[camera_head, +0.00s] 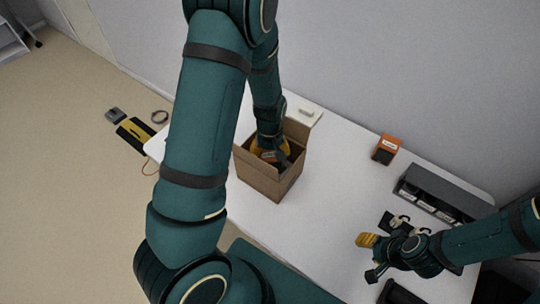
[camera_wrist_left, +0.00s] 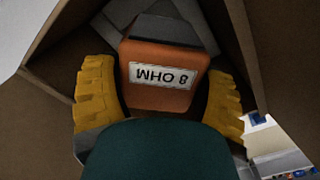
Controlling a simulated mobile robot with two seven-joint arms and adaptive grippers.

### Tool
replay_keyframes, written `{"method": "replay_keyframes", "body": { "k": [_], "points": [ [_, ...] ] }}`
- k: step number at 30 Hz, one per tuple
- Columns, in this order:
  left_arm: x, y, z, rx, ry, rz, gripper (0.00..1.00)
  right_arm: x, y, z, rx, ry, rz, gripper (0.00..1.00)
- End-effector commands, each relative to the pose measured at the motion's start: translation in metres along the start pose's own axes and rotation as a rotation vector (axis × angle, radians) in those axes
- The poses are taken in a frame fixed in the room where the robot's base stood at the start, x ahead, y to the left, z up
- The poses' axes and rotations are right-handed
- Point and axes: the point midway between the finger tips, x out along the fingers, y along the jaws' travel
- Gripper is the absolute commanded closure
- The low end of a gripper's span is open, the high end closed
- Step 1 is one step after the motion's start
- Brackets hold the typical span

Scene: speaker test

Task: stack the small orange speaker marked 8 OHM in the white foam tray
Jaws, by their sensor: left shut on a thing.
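The small orange speaker (camera_wrist_left: 162,92) shows in the left wrist view, with a white label reading 8 OHM upside down. It is inside an open cardboard box (camera_head: 262,181) on the table. My left gripper (camera_head: 269,154) reaches down into this box and is shut on the speaker, with a yellow finger at each side of it. In the head view the arm and box walls hide most of the speaker. My right gripper (camera_head: 369,256) is open and empty over the table's right part. I cannot make out the white foam tray for certain.
Another orange box-shaped thing (camera_head: 386,148) with a white label stands at the table's back. A long dark grey bin (camera_head: 436,195) with several pale-labelled things stands at the right. The white table (camera_head: 336,190) is clear between the cardboard box and the bin.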

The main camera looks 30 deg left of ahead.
Motion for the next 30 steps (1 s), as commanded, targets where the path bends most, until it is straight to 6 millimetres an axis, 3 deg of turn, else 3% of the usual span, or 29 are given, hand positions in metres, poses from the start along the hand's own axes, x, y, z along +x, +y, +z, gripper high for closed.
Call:
{"method": "replay_keyframes", "body": {
  "k": [3,17,18,20,30],
  "points": [
    [0.013,0.0,0.0,0.0,-0.001,0.0,0.7,0.003,0.001,0.001,-0.001,-0.003,0.0,0.53],
    [0.019,0.0,0.0,0.0,0.001,0.001,0.7,0.007,0.003,0.003,-0.002,-0.006,-0.001,0.53],
    [0.019,0.0,0.0,0.0,0.0,0.0,0.18,0.006,0.002,0.003,-0.002,-0.006,-0.001,0.53],
    [0.018,0.0,0.0,0.0,0.0,0.0,0.0,0.006,0.002,0.003,-0.002,-0.006,-0.001,0.53],
    [0.013,0.0,0.0,0.0,0.0,0.0,0.0,0.002,0.001,0.002,-0.001,-0.004,0.0,0.53]
  ]
}}
